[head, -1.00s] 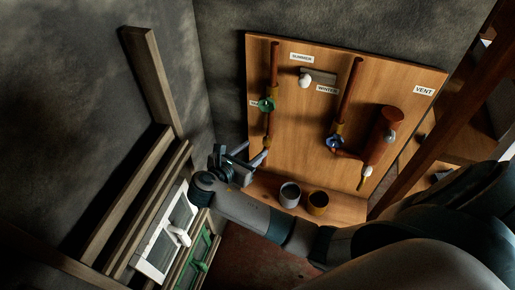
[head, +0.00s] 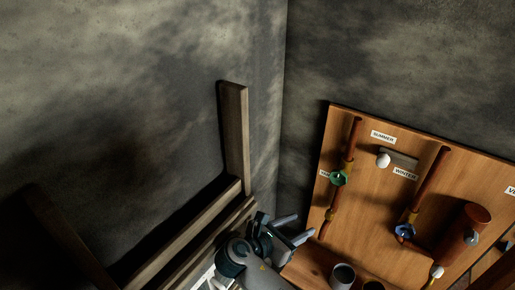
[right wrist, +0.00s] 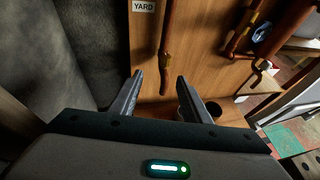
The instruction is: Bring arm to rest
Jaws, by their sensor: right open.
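My right gripper (head: 302,227) is low in the head view, at the lower left of the wooden pipe board (head: 375,165). Its two fingers are apart with nothing between them. No contact with the pipe shows. My left gripper is not in view.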

